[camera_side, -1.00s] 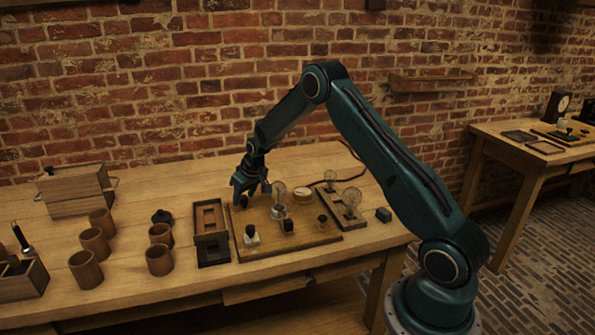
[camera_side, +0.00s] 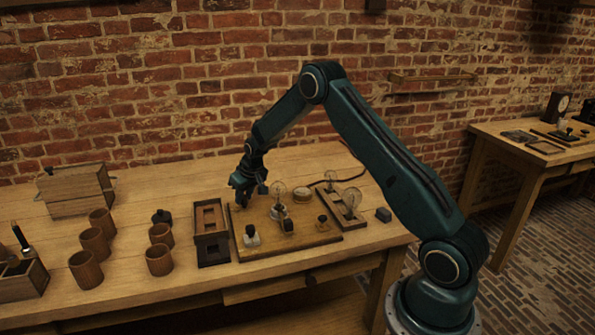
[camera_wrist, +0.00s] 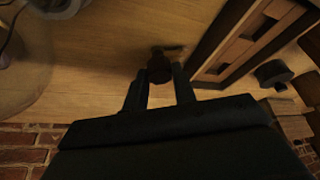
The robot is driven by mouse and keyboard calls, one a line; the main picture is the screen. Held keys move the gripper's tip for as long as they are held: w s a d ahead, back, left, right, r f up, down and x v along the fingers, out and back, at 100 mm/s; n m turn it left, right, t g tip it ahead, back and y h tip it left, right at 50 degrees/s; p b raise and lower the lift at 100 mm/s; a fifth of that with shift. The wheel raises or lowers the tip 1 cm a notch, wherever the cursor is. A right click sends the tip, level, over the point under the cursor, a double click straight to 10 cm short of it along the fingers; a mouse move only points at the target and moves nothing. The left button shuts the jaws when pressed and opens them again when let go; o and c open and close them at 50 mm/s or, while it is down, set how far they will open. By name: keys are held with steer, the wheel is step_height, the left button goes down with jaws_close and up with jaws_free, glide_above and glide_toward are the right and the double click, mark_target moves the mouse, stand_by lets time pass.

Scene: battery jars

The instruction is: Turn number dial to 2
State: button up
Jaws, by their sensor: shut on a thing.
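The number dial (camera_wrist: 160,67) is a small dark brown knob on the wooden board, seen between my fingertips in the wrist view. A thin dark mark or shadow lies beside it. No digits can be read, so its setting cannot be told. My gripper (camera_side: 242,201) is at the back left corner of the wooden board (camera_side: 280,248) in the side view, pointing down and largely hiding the dial there. In the wrist view my gripper (camera_wrist: 159,74) has one finger on each side of the knob and is shut on it.
Glass bulbs (camera_side: 278,192) and a white-based switch (camera_side: 251,240) stand on the board close to my gripper. A dark wooden frame (camera_side: 211,247) lies left of the board. Several wooden cups (camera_side: 94,243) and a wooden box (camera_side: 76,192) stand farther left. Bare table lies behind.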

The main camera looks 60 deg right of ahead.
steer(key=m+h, duration=0.1)
steer(key=m, duration=0.1)
steer(key=m+g+h, duration=0.1)
steer(key=m, duration=0.2)
steer(key=shift+w+a+m, duration=0.15)
steer(key=shift+a+m, duration=0.05)
steer(key=shift+m, duration=0.1)
steer(key=m, duration=0.2)
steer(key=m+g+h, duration=0.1)
steer(key=m, duration=0.2)
steer(key=shift+w+g, duration=0.1)
steer(key=shift+g, duration=0.2)
steer(key=o, duration=1)
steer(key=shift+r, duration=0.1)
steer(key=v, duration=1.3)
steer(key=shift+a+r, duration=0.25)
steer(key=shift+r, duration=0.05)
steer(key=shift+r, duration=0.1)
